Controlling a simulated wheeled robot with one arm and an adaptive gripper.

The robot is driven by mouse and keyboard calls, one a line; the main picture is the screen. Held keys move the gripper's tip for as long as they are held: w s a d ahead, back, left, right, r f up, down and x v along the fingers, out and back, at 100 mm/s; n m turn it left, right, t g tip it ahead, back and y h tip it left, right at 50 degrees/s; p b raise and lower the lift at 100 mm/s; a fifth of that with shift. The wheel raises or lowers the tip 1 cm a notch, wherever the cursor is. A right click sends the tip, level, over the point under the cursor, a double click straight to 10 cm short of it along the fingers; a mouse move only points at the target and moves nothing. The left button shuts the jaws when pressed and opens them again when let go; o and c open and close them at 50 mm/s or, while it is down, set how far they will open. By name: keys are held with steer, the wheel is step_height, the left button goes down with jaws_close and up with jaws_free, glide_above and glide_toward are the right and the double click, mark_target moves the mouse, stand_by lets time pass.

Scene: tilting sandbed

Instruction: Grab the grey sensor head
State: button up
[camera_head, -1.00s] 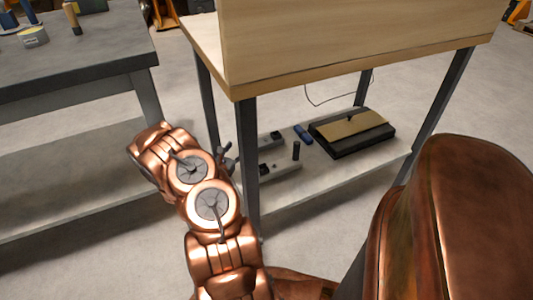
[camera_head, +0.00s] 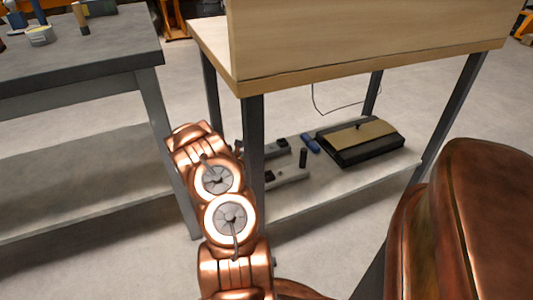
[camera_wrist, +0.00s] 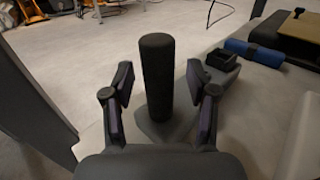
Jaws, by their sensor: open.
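A grey piece with an upright dark cylinder (camera_wrist: 157,75) stands on the lower shelf; I take it to be the sensor head. Its grey base (camera_wrist: 168,127) shows below the cylinder in the wrist view. In the head view the dark cylinder (camera_head: 303,157) rises at the end of a low grey body (camera_head: 287,176). My gripper (camera_wrist: 160,90) is open, with one finger on each side of the cylinder in the wrist view and gaps on both sides. I cannot tell how deep the cylinder is between the fingers. In the head view the table leg and my arm mostly hide my gripper.
Another grey block with a black socket (camera_wrist: 219,63) and a blue roll (camera_wrist: 254,52) lie to the right. A black tray with a tan top (camera_head: 360,142) is farther right on the shelf (camera_head: 340,186). A dark table leg (camera_head: 253,150) stands close to my arm; the wooden tabletop (camera_head: 370,65) is above.

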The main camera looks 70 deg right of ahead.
jaws_close()
stand_by(0.5)
